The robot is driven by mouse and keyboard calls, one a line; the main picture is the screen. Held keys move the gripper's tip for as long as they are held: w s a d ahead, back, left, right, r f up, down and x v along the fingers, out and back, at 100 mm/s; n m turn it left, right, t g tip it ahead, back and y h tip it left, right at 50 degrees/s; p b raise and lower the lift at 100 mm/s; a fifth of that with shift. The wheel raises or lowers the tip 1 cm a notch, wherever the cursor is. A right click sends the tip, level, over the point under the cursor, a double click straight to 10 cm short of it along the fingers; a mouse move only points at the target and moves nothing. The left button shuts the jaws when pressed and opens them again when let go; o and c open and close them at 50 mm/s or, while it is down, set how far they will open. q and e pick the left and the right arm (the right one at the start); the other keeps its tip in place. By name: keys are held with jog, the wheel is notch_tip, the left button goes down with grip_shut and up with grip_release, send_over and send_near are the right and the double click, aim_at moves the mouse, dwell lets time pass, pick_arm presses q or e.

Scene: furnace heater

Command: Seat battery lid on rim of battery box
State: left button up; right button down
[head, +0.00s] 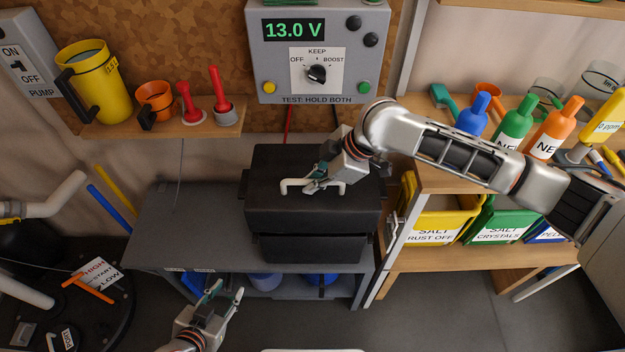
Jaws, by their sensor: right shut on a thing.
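The black battery lid (283,214) has a white handle on its top. It lies over the black battery box (310,249) on the dark grey bench. From this angle I cannot tell whether the lid rests fully on the rim or sits slightly above it. My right gripper (313,187) is shut on the lid's white handle (291,187). My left gripper (224,294) is low in front of the bench, apart from the box, with its fingers spread and nothing between them.
The grey bench top (185,229) is clear left of the box. A meter panel (317,50) reading 13.0 V hangs behind it. A wooden shelf with bottles and salt bins (433,218) stands close on the right. A shelf with jugs (95,85) is at upper left.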

notch_tip(320, 180, down, 2)
jog(key=shift+w+a+f+b, duration=0.1)
jog(key=shift+f+b, duration=0.05)
jog(key=shift+b, duration=0.15)
jog(key=shift+f, duration=0.5)
pick_arm(q)
jog(key=shift+w+d+r, duration=0.25)
jog(key=shift+w+r, duration=0.2)
jog(key=shift+w, duration=0.2)
pick_arm(e)
jog(key=shift+f, duration=0.4)
pick_arm(q)
jog(key=shift+s+f, duration=0.2)
jog(key=shift+f, duration=0.05)
jog(key=shift+r+p, duration=0.55)
jog(key=shift+r, duration=0.1)
pick_arm(e)
jog(key=shift+t, duration=0.3)
pick_arm(q)
jog(key=shift+f, duration=0.15)
